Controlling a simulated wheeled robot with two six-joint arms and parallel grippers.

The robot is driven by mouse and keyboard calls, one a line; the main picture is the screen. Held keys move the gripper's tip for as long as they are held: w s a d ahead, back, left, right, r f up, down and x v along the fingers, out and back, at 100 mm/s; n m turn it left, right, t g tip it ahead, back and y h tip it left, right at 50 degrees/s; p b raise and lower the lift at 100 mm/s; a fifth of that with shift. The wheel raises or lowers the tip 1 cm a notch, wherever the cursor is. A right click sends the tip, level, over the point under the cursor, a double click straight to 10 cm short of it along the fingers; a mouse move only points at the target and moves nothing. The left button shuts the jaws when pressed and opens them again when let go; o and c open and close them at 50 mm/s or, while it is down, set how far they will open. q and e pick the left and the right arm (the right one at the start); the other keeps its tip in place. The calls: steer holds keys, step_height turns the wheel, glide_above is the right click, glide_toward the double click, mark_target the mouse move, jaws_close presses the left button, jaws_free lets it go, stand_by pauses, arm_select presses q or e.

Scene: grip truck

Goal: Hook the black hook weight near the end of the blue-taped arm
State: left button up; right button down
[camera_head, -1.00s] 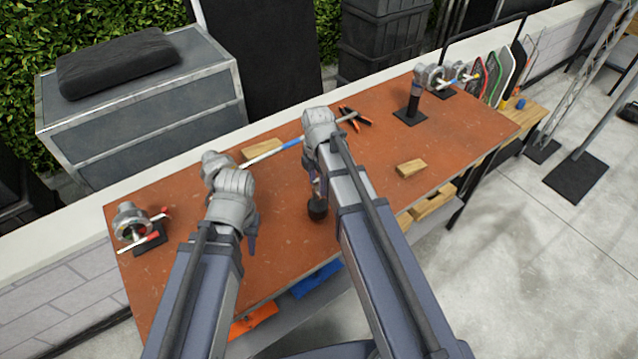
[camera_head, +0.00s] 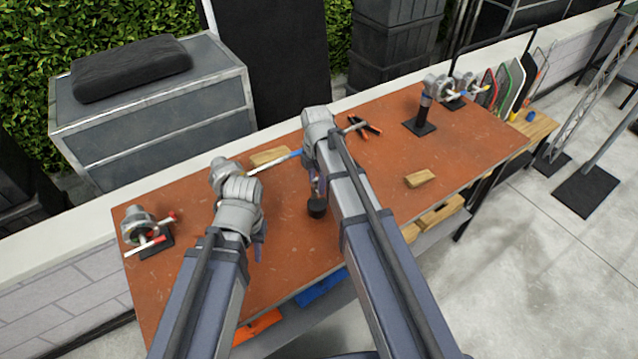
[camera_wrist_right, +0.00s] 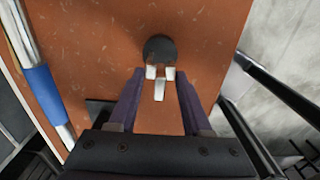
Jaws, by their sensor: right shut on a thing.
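The black hook weight (camera_head: 317,207) hangs below my right gripper (camera_head: 318,186) over the table. In the right wrist view the weight is a dark disc (camera_wrist_right: 160,46) with a pale metal hook (camera_wrist_right: 159,88), and my right gripper (camera_wrist_right: 160,73) is shut on it. The blue-taped arm is a silver rod (camera_head: 268,163) with a blue band (camera_head: 296,155). Its band also shows at the left of the right wrist view (camera_wrist_right: 42,88), apart from the weight. My left gripper (camera_head: 259,247) points down near the rod's left end; its jaws are too small to read.
The red-brown table (camera_head: 385,225) bears a wood block (camera_head: 420,179), another block (camera_head: 270,156), orange-handled pliers (camera_head: 372,125), a clamp with red tips (camera_head: 145,232) at the left and a black stand (camera_head: 421,125) at the back right. The front middle is clear.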

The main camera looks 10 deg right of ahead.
stand_by(0.3)
steer(key=shift+r+p, duration=1)
steer(key=shift+p, duration=0.05)
step_height(320, 180, up, 12)
steer(key=p, duration=1.2)
